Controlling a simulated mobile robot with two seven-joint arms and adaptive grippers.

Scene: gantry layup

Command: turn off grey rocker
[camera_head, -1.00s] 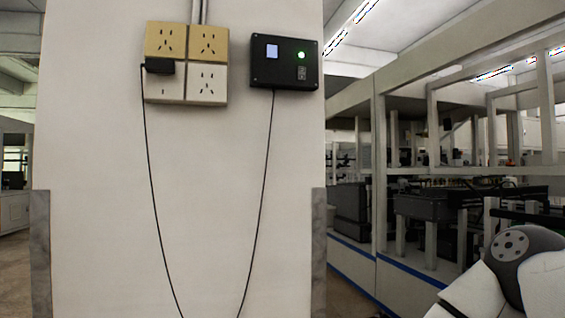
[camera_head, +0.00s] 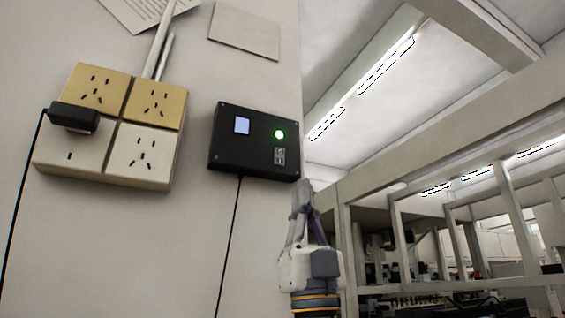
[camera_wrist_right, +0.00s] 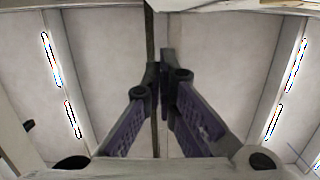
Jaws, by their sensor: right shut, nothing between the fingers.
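The grey rocker (camera_head: 279,156) is a small switch on the lower right of the black box (camera_head: 226,160) on the wall, just below a lit green light (camera_head: 279,134). A pale lit screen (camera_head: 242,125) is on the box's left half. My right gripper (camera_head: 303,190) points upward just right of and below the box's lower right corner, apart from the rocker in the picture. Its fingers are shut and empty; they also show closed together in the right wrist view (camera_wrist_right: 166,62), with only ceiling behind them. My left gripper is in neither view.
Left of the box is a block of sockets (camera_head: 148,150) with a black plug (camera_head: 74,117) in it. Black cords hang from the plug and the box. A blank plate (camera_head: 245,30) and a paper sheet are above. Metal frames (camera_head: 400,200) stand at the right.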

